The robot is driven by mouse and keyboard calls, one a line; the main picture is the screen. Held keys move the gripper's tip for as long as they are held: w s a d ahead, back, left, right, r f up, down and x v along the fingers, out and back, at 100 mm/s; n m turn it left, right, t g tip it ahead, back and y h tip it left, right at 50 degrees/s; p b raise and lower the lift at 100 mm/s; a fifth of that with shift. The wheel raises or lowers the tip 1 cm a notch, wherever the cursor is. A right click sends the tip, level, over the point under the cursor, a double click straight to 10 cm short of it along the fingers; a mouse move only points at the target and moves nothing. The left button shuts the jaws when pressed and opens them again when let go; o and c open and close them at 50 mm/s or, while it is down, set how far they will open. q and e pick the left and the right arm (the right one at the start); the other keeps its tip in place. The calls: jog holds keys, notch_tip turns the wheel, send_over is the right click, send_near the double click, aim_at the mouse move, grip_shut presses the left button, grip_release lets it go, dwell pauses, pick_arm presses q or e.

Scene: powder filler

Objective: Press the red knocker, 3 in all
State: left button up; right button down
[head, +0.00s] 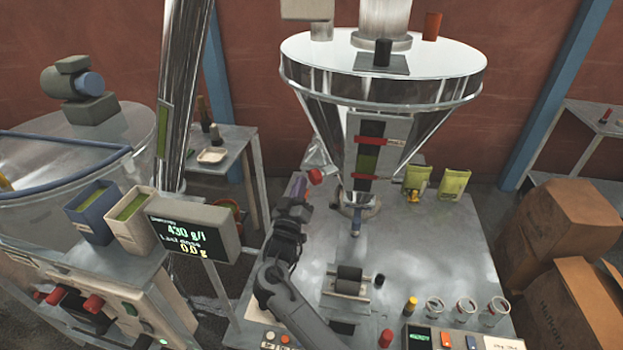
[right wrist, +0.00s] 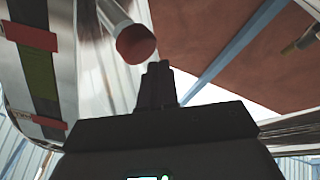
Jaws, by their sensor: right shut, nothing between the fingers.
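The red knocker (head: 316,176) is a small red-ended cylinder at the left side of the steel hopper, above the machine's table. In the right wrist view the red end of the knocker (right wrist: 136,46) hangs on a pale rod, just beyond and slightly left of my fingertips. My right gripper (head: 298,184) is shut and empty, beside the knocker on its left. In the right wrist view the dark fingers of the gripper (right wrist: 157,72) point up near the red end. A small gap seems to show between them; contact cannot be told for sure. My left gripper is not in view.
The steel hopper (head: 310,105) rises close to the right of my right gripper. A display box (head: 190,232) stands to the left of my arm. Green pouches (head: 452,184), glass jars (head: 466,309) and a dark roller (head: 349,280) are on the steel table (head: 430,245).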

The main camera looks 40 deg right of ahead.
jog(key=shift+d, duration=0.15)
dwell(0.6)
jog(key=shift+s+d+p, duration=0.1)
jog(key=shift+d+p, duration=0.2)
jog(key=shift+s+d, duration=0.2)
jog(key=shift+d, duration=0.75)
dwell(1.2)
jog(key=shift+a, duration=0.2)
jog(key=shift+w+a, duration=0.15)
jog(key=shift+a, duration=0.45)
jog(key=shift+w+a, duration=0.15)
jog(key=shift+a, duration=0.45)
jog(key=shift+w+a, duration=0.25)
jog(key=shift+a, duration=1)
jog(key=shift+w+a, duration=0.2)
jog(key=shift+a, duration=1)
dwell(0.7)
